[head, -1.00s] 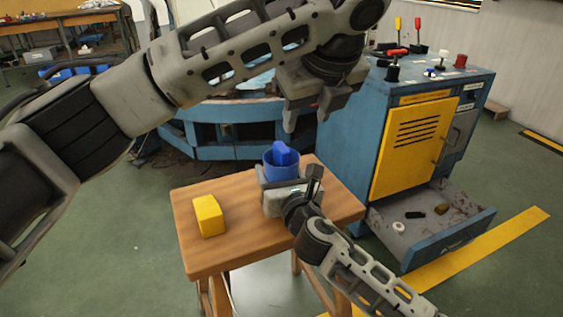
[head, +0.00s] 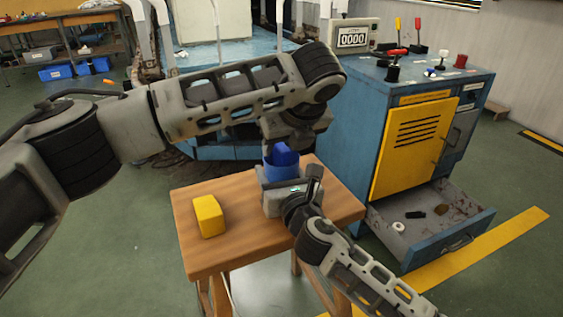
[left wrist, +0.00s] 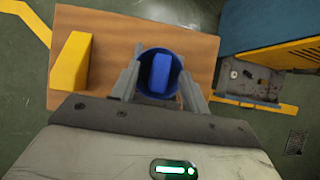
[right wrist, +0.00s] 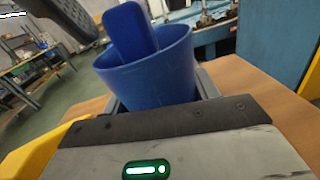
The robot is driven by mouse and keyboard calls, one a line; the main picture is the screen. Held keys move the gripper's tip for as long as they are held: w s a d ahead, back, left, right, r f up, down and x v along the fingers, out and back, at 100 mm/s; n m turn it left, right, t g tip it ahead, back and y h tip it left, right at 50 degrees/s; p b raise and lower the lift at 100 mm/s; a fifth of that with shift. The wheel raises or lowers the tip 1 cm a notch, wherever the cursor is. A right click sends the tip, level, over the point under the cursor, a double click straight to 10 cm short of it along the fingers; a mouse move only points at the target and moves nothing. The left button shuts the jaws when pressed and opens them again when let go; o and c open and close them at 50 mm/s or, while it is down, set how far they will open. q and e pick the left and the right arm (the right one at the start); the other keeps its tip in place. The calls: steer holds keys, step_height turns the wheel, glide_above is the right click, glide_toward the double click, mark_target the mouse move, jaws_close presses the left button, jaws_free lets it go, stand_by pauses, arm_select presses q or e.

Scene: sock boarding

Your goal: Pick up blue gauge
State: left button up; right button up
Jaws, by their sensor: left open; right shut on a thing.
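The blue gauge (head: 285,154) is a rounded block standing in the open blue cup (head: 271,172), its upper end above the rim. The gauge also shows in the left wrist view (left wrist: 160,72) and leans against the rim in the right wrist view (right wrist: 130,30). My right gripper (head: 287,192) is shut on the cup, at the table top. My left gripper (left wrist: 161,76) is open above the cup, its fingers on either side of the gauge in the left wrist view; I cannot tell whether they touch it. Its fingertips are mostly hidden in the head view.
A yellow block (head: 209,216) sits on the left of the small wooden table (head: 240,250). A blue cabinet (head: 345,130) with an open drawer (head: 455,232) holding small items stands to the right. The table's front left is clear.

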arm_select(q)
steer(key=shift+w+f, duration=0.25)
steer(key=shift+f, duration=0.1)
jaws_close()
step_height(320, 180, up, 18)
stand_by(0.4)
arm_select(e)
steer(key=o, duration=1.1)
steer(key=shift+c, duration=0.2)
